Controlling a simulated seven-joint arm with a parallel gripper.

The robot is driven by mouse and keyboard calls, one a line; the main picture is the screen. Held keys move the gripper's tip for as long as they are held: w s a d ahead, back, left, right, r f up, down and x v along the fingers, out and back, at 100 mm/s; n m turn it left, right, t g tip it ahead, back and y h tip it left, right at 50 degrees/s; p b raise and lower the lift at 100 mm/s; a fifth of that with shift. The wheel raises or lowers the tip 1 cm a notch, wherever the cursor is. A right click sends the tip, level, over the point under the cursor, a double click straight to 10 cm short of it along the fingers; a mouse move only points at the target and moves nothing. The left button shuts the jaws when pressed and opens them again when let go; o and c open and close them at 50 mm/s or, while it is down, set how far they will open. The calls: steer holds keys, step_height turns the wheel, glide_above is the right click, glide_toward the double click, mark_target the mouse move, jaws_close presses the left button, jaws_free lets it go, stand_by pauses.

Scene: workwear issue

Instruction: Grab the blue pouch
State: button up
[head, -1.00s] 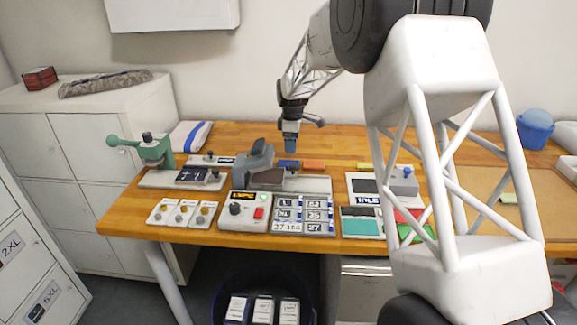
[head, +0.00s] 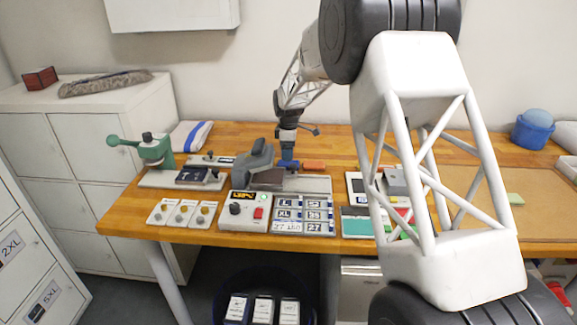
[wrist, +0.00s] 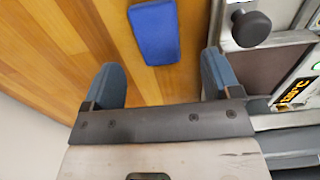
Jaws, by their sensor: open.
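The blue pouch (wrist: 155,32) is a small flat rectangle lying on the wooden worktop. In the wrist view it is at the top middle, just beyond my fingertips and in line with the gap between them. My gripper (wrist: 162,75) is open, with nothing between its blue-grey fingers. In the head view my gripper (head: 288,150) points down at the back of the bench, right above the pouch (head: 289,164). The gripper partly overlaps the pouch there, so the exact gap in height is hard to tell.
An orange item (head: 313,166) lies right beside the pouch. The grey press (head: 254,163) stands close on the left, its black knob (wrist: 251,28) near my right finger in the wrist view. A blue tub (head: 534,130) is far right. Worktop behind the pouch is clear.

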stand_by(0.3)
steer(key=shift+w+f, duration=0.15)
steer(key=shift+f, duration=2.5)
steer(key=c, duration=1)
steer(key=shift+r, duration=0.1)
steer(key=shift+r, duration=4.95)
